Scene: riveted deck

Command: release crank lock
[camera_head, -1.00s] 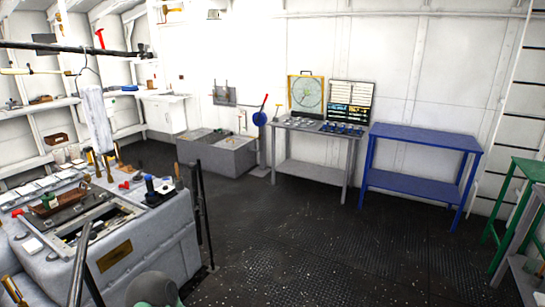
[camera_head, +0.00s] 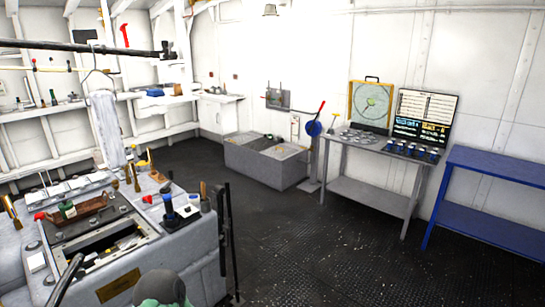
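A blue disc (camera_head: 313,128) with a red-tipped handle (camera_head: 321,107) stands on a grey post (camera_head: 311,165) by the far wall, between the grey floor tank and the grey table. It looks like a crank. The handle slants up to the right. A separate lock part is too small to make out. Neither gripper shows in view.
A grey console (camera_head: 175,250) with tools fills the left foreground. A low grey tank (camera_head: 262,165) stands by the far wall. A grey table (camera_head: 370,190) with instrument panels and a blue table (camera_head: 490,205) are at right. The dark deck (camera_head: 300,250) between is clear.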

